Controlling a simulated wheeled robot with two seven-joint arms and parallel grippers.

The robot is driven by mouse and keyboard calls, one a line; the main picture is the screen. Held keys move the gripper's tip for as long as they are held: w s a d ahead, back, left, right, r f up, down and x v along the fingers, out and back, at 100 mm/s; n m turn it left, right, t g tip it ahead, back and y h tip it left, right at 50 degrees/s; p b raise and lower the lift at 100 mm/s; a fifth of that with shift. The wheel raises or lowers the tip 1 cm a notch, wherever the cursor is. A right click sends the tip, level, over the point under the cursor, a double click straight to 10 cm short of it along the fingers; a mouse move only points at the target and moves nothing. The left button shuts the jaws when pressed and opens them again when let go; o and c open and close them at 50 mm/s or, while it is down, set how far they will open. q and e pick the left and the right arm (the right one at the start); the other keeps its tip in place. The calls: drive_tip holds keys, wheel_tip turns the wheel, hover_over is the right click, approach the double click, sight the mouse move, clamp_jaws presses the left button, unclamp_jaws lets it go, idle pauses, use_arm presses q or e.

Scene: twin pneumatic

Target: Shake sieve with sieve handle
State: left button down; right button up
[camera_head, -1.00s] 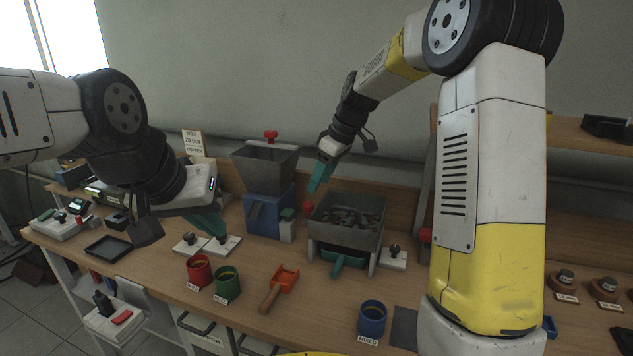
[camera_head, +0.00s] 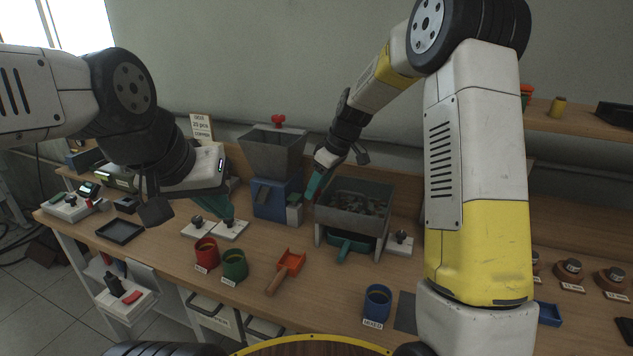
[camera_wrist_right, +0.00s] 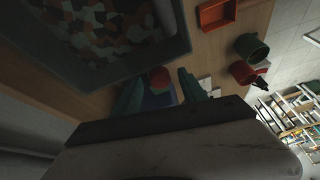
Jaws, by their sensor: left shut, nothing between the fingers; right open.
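The sieve (camera_head: 352,206) is a grey box on legs on the table, holding multicoloured pieces; it fills the upper left of the right wrist view (camera_wrist_right: 115,70). A red knob (camera_wrist_right: 159,77), seemingly the sieve handle, shows between the finger tips in the right wrist view; in the head view it is hidden behind my right gripper. My right gripper (camera_head: 313,187) is open, pointing down at the sieve's left side. I cannot tell whether it touches the knob. My left gripper (camera_head: 222,210) is shut and empty above a white base plate with a black knob (camera_head: 230,229).
A blue machine with a grey hopper (camera_head: 272,152) stands just left of the sieve. A green-handled tray (camera_head: 350,243) sits under the sieve. Red (camera_head: 206,253), green (camera_head: 234,264) and blue (camera_head: 377,302) cups and an orange scoop (camera_head: 289,264) stand in front.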

clamp_jaws()
idle(1.4)
